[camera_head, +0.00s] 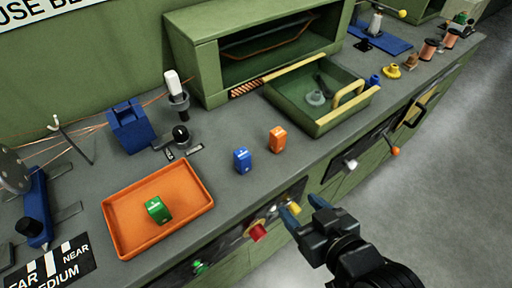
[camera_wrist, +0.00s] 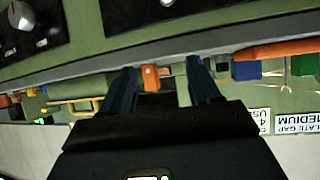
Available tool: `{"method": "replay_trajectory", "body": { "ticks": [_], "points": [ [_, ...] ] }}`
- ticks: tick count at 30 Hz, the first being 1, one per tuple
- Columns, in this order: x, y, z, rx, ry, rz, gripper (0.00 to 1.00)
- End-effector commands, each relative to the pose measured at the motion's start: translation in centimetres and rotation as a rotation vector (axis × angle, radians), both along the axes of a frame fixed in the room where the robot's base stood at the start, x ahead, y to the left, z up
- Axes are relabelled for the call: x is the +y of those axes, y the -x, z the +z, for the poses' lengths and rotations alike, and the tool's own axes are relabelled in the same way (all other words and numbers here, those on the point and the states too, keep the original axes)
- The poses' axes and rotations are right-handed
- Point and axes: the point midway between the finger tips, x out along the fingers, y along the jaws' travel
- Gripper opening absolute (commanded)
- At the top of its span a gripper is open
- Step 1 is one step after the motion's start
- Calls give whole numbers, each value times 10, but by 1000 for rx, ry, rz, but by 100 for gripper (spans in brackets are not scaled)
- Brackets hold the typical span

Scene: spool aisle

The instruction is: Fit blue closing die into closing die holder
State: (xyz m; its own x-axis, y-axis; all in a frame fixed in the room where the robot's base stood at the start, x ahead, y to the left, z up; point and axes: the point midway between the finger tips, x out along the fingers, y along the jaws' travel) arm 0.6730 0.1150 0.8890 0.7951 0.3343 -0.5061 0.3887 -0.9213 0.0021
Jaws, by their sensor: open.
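The blue closing die (camera_head: 242,160) is a small labelled block standing upright on the grey bench, just left of an orange block (camera_head: 277,139). A dark blue block with an open notch (camera_head: 130,127), where copper wires run in, stands further back left and looks like the closing die holder. My gripper (camera_head: 303,206) is open and empty in front of the bench edge, to the lower right of the blue die and apart from it. In the wrist view, which looks upside down, the orange block (camera_wrist: 151,78) shows between the open fingers. The blue die is hard to make out there.
An orange tray (camera_head: 113,217) holding a green block (camera_head: 158,209) lies at left. A green open drawer (camera_head: 318,128) stands at back right. A black-and-white spindle (camera_head: 176,92) stands behind. Knobs and a red button (camera_head: 257,232) project from the bench front. Bench around the blue die is clear.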

Motion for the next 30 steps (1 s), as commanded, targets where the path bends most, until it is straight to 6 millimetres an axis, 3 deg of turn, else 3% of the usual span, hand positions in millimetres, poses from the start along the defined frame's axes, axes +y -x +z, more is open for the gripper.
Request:
{"method": "replay_trajectory", "body": {
  "ticks": [1,4,11,30],
  "points": [
    [15,-18,20,2,1,35,62],
    [39,-40,37,26,11,97,62],
    [71,-65,62,58,28,184,62],
    [108,-114,34,64,32,196,62]
  ]
}}
